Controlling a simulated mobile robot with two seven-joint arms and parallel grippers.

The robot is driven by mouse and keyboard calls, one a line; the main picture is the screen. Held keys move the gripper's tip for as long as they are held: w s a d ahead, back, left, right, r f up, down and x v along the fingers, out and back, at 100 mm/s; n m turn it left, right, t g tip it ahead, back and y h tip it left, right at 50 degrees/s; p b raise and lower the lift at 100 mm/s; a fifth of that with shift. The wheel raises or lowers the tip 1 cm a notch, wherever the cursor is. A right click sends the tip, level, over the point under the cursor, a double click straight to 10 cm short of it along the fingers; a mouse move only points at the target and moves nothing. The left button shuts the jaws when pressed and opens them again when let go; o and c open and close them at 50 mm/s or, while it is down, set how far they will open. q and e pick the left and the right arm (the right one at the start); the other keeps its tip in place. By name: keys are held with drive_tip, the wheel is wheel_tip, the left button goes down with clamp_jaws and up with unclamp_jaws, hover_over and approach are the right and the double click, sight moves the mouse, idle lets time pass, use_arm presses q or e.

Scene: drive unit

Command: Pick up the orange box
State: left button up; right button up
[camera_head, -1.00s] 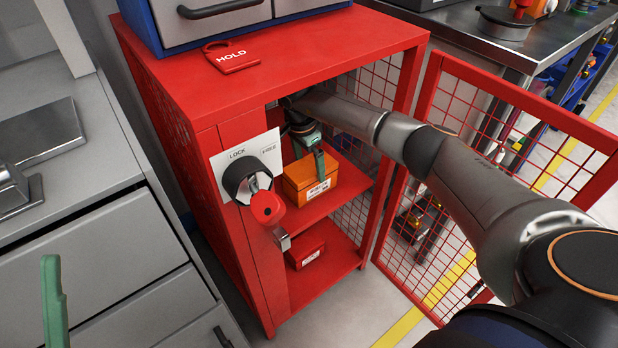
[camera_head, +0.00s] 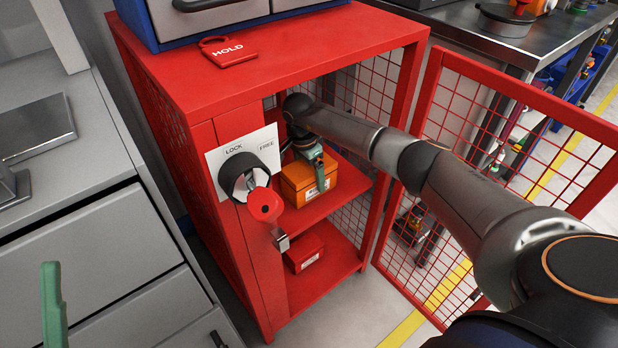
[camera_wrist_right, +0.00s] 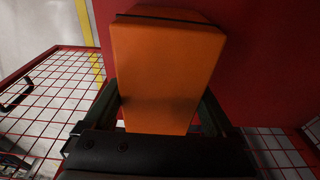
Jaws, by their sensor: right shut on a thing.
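The orange box (camera_head: 302,188) sits on the upper shelf inside the red cabinet (camera_head: 290,50); I cannot tell whether it touches the shelf. My right gripper (camera_head: 318,170) reaches through the open front and is shut on the box, with a green finger against its front side. In the right wrist view the orange box (camera_wrist_right: 165,70) lies between the two dark fingers of my right gripper (camera_wrist_right: 163,110). Of my left gripper, only a green finger (camera_head: 52,305) shows at the lower left, so its opening is hidden.
The mesh door (camera_head: 490,150) stands open to the right, with my right arm passing close to it. A red box (camera_head: 305,252) sits on the lower shelf. A lock knob (camera_head: 245,178) is on the cabinet's front. A red HOLD tag (camera_head: 230,52) lies on top. Grey drawers (camera_head: 90,260) stand left.

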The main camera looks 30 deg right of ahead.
drive_tip(key=c, duration=0.7)
drive_tip(key=shift+r, duration=0.1)
